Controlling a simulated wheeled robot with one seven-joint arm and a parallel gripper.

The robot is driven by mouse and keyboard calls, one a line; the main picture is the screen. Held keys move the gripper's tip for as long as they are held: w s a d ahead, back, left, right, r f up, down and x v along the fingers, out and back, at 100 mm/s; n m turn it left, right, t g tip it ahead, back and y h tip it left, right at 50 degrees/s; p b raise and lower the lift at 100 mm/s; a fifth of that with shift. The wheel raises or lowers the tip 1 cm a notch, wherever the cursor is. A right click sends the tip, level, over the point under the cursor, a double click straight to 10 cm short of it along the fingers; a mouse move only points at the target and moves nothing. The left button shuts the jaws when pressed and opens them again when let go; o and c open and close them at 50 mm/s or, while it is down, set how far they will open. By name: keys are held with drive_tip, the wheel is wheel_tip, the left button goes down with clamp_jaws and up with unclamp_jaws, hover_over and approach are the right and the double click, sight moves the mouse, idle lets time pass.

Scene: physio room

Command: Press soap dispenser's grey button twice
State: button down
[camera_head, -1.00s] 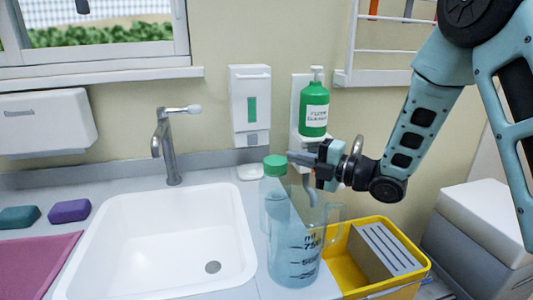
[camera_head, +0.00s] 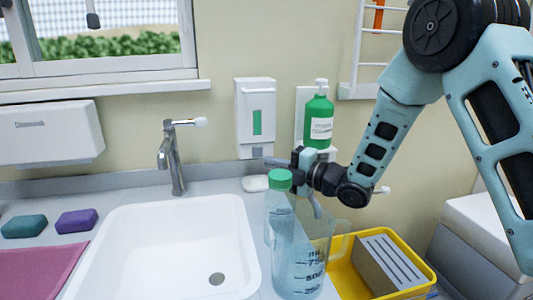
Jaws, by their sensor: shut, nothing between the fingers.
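The white soap dispenser (camera_head: 243,105) is fixed to the wall behind the counter, right of the tap. It has a tall green window. Its grey button (camera_head: 257,153) shows at the bottom of its front. My gripper (camera_head: 268,161) is shut and empty, reaching in from the right with its fingers pointing left. In the picture the fingertips lie at the lower right of the grey button. I cannot tell whether they touch it.
A clear bottle with a green cap (camera_head: 279,180) and a measuring jug (camera_head: 312,262) stand below my gripper. A green pump bottle (camera_head: 319,120) hangs right of the dispenser. A yellow crate (camera_head: 345,275), white sink (camera_head: 120,235) and tap (camera_head: 172,160) are near.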

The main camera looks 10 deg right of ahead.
sight(260, 151)
drive_tip(key=w, duration=0.2)
drive_tip(key=w+a+p, duration=0.1)
drive_tip(key=w, duration=0.2)
idle(0.3)
drive_tip(key=shift+w+f+b, duration=0.15)
drive_tip(key=shift+w+b, duration=0.45)
drive_tip(key=shift+b, duration=0.2)
drive_tip(key=shift+w+d+r, duration=0.1)
drive_tip(key=shift+w+r, duration=0.2)
drive_tip(key=shift+r, duration=0.1)
drive_tip(key=shift+f, duration=0.1)
